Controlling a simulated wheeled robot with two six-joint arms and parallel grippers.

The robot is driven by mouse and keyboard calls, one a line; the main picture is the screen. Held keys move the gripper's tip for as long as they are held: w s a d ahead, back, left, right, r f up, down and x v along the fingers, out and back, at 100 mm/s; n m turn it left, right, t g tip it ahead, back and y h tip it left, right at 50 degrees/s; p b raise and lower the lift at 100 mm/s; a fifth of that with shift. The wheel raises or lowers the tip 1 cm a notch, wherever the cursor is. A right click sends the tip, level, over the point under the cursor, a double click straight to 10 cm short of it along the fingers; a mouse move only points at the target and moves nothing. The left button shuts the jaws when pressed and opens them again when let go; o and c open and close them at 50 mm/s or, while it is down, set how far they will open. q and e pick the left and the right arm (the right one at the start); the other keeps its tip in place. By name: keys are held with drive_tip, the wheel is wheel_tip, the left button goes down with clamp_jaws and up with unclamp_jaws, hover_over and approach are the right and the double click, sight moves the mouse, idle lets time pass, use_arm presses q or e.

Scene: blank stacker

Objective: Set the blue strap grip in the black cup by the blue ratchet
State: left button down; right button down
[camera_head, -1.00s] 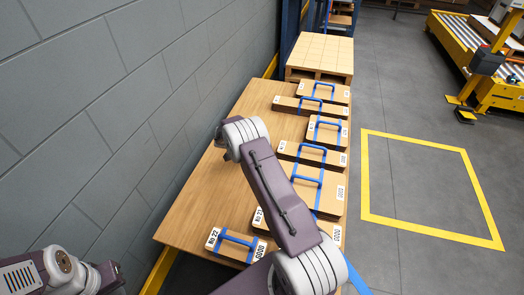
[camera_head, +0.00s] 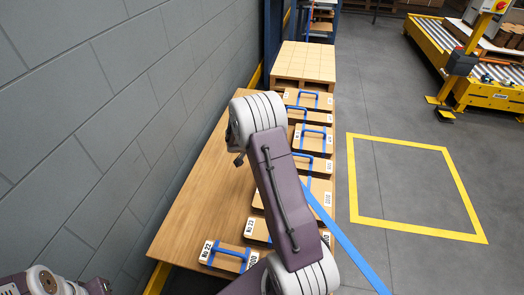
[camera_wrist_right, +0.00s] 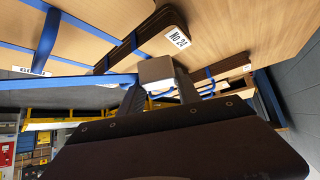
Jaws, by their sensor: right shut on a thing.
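My right gripper (camera_wrist_right: 158,84) is shut on a small grey-brown block, the grip (camera_wrist_right: 155,68). A flat blue strap (camera_wrist_right: 75,82) runs left from it in the right wrist view. In the head view the strap (camera_head: 345,240) stretches from behind my right arm to the bottom edge. The right gripper is hidden behind that arm there. I cannot make out the black cup or the blue ratchet in either view. Only part of my left arm shows at the bottom left of the head view, without its gripper.
Brown boards with blue handles, one marked No 22 (camera_head: 228,257), line the right side of the wooden table (camera_head: 195,215). The table's left half is bare. A pallet stack (camera_head: 305,62) stands beyond. A grey wall (camera_head: 90,110) is left, a yellow floor square (camera_head: 415,235) right.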

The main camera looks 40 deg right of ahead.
drive_tip(key=shift+s+d+r, duration=0.1)
drive_tip(key=shift+s+r, duration=0.1)
drive_tip(key=shift+s, duration=0.15)
drive_tip(key=shift+w, duration=0.15)
drive_tip(key=w+a+r+n+t+y, duration=0.1)
drive_tip(key=w+a+r+n+t, duration=0.15)
drive_tip(key=a+r, duration=0.5)
drive_tip(key=w+a+r+n+t+y, duration=0.1)
drive_tip(key=w+a+r+n+t, duration=0.2)
drive_tip(key=a, duration=0.7)
drive_tip(key=s+a+f+n+t+y, duration=0.1)
drive_tip(key=s+a+n+y, duration=0.3)
drive_tip(key=s+a+n, duration=0.3)
drive_tip(key=s+a, duration=0.1)
drive_tip(key=a, duration=0.2)
drive_tip(key=shift+a+f, duration=0.2)
drive_tip(key=shift+a, duration=0.2)
